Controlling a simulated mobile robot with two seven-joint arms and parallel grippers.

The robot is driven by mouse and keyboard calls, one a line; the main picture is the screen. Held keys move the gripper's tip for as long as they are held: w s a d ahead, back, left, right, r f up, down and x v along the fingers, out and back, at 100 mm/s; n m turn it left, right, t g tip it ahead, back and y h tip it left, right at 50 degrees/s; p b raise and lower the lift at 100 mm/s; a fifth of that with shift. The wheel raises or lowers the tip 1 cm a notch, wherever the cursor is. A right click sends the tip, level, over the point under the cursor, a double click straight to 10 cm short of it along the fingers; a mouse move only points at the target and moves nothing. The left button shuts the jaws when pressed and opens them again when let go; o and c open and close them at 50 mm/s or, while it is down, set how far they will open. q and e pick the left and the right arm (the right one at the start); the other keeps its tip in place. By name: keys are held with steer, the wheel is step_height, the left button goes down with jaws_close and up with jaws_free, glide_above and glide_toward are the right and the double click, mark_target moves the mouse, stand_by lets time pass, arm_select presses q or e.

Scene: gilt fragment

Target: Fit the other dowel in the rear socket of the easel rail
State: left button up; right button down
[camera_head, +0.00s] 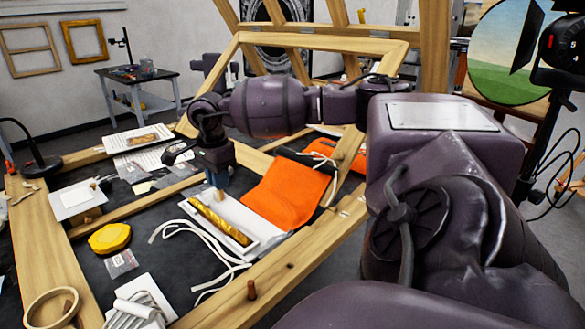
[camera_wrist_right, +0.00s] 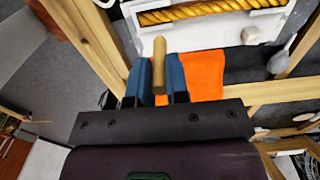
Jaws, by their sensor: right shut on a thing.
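My right gripper (camera_head: 218,181) hangs over the white tray with its blue fingers pointing down. It is shut on a light wooden dowel (camera_wrist_right: 159,64), which sticks out past the fingertips in the right wrist view. In the head view only the dowel's lower end (camera_head: 220,196) shows. The easel rail (camera_head: 322,238) runs diagonally along the near right side of the frame. A darker dowel (camera_head: 251,289) stands upright in the rail near its front end. A small dark hole (camera_head: 290,265) shows farther along the rail. The held dowel is apart from the rail. My left gripper is out of view.
A white tray (camera_head: 262,240) with a gilt moulding (camera_head: 219,219) lies below my right gripper. An orange cloth (camera_head: 285,192) lies beside it, close to the rail.

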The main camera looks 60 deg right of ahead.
steer(key=s+d+r+p, duration=0.2)
steer(key=s+d+p, duration=0.1)
steer(key=s, duration=0.7)
steer(key=s+d+r+p, duration=0.3)
steer(key=s+d, duration=0.1)
steer(key=s, duration=0.6)
steer(key=a+n, duration=0.2)
steer(key=a, duration=0.5)
steer(key=f, duration=1.1)
steer(key=f+b, duration=0.1)
steer(key=f, duration=0.4)
steer(key=shift+w+f, duration=0.25)
steer(key=shift+f, duration=1.65)
